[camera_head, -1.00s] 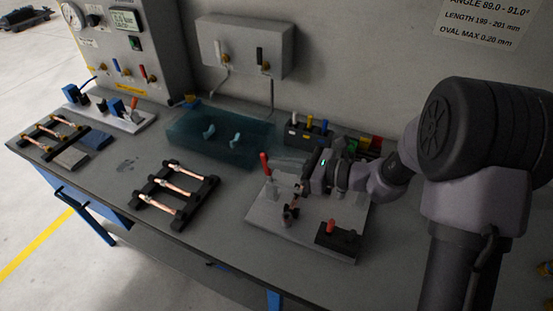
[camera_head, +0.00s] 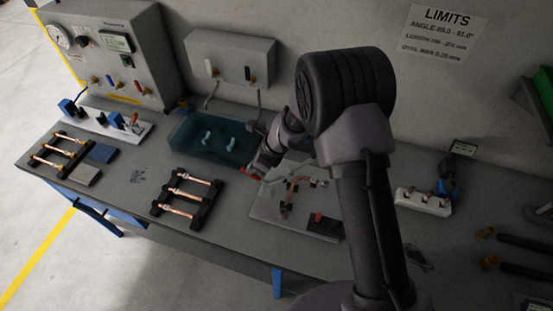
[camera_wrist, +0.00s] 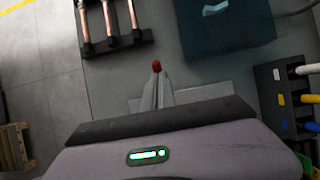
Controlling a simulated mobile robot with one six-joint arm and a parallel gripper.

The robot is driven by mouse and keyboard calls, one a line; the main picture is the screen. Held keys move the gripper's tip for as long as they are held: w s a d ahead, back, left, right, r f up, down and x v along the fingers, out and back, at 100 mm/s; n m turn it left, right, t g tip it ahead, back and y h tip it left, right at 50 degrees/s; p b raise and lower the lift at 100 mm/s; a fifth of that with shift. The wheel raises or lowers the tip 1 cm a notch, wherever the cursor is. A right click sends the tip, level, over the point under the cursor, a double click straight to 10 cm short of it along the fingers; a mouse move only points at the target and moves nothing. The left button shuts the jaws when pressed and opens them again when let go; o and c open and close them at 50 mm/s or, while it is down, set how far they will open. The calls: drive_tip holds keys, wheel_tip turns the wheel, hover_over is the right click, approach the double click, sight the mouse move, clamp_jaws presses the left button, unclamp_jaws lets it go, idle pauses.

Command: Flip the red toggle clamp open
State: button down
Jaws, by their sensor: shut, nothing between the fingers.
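The red toggle clamp handle (camera_head: 251,171) shows at the back left corner of the grey fixture plate (camera_head: 265,205). It looks tilted over to the left, partly hidden by my gripper. A bent copper tube (camera_head: 291,188) sits on the plate. My gripper (camera_head: 258,168) is shut and empty, reaching down right at the handle; I cannot tell whether it touches. In the wrist view the red handle tip (camera_wrist: 157,66) shows just beyond my gripper (camera_wrist: 155,95), whose body fills the bottom and hides most of the clamp.
A black rack with copper tubes (camera_head: 185,195) stands left of the plate. A dark teal tray (camera_head: 210,140) lies behind. A black block with a red knob (camera_head: 320,222) sits at the plate's front right. A wall box (camera_head: 225,60) hangs behind. Bare bench lies between rack and plate.

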drive_tip(key=shift+w+a+f+p, duration=0.1)
drive_tip(key=shift+a+f+p, duration=0.3)
drive_tip(key=shift+a, duration=0.1)
drive_tip(key=shift+b+x, duration=0.5)
drive_tip(key=shift+x, duration=0.6)
drive_tip(key=shift+a, duration=0.1)
drive_tip(key=shift+f, duration=0.1)
drive_tip(key=shift+r, duration=0.4)
wheel_tip(320, 180, up, 14)
drive_tip(key=d+p, duration=0.1)
drive_tip(key=p, duration=0.3)
drive_tip(key=shift+d+f, duration=0.25)
drive_tip(key=shift+d, duration=0.05)
